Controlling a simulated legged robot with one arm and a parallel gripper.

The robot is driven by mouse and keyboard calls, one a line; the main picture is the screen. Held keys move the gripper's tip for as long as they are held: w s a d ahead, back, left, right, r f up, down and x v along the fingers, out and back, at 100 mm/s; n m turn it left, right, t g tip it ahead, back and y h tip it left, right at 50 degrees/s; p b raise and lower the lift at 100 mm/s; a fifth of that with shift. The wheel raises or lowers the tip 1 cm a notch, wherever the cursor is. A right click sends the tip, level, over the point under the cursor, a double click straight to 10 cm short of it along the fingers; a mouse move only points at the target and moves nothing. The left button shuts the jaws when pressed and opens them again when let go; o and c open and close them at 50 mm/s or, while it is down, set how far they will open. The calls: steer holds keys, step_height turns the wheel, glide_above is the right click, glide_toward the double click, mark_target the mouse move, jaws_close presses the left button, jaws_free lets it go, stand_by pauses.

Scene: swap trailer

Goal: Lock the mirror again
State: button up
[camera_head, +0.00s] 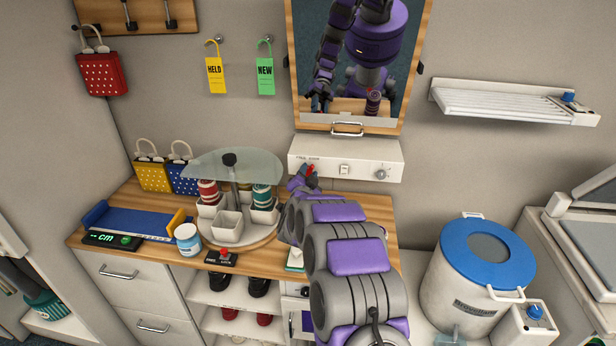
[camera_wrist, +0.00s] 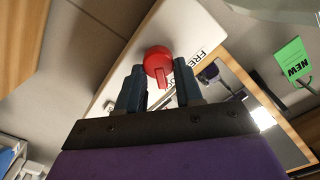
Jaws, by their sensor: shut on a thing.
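The mirror (camera_head: 345,60) hangs on the wall in a wooden frame, with a metal handle at its bottom edge; it shows my reflection. Below it is a white panel (camera_head: 375,165) with a switch and a round knob. A red knob (camera_wrist: 158,58) with a short pointer tab sits on the panel beside lettering that begins "FRE"; the rest is hard to read. My gripper (camera_wrist: 160,92) is at the panel's left end, its fingers on either side of the red knob's tab, shut on it. In the head view the gripper (camera_head: 304,178) partly hides the knob.
A carousel with a glass top (camera_head: 232,165) stands close left of my arm on the wooden counter (camera_head: 150,208). HELD (camera_head: 216,76) and NEW (camera_head: 265,77) tags hang above left. A wall rack (camera_head: 500,102) and blue-lidded drum (camera_head: 480,255) are at the right.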

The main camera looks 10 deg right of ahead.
steer(key=shift+f, duration=0.3)
steer(key=o, duration=0.8)
steer(key=shift+w+a, duration=0.1)
steer(key=shift+o, duration=1.2)
steer(key=shift+r, duration=0.2)
steer(key=p+v, duration=0.3)
steer(key=v, duration=1.4)
steer(key=shift+s, duration=0.2)
steer(key=shift+a, duration=0.15)
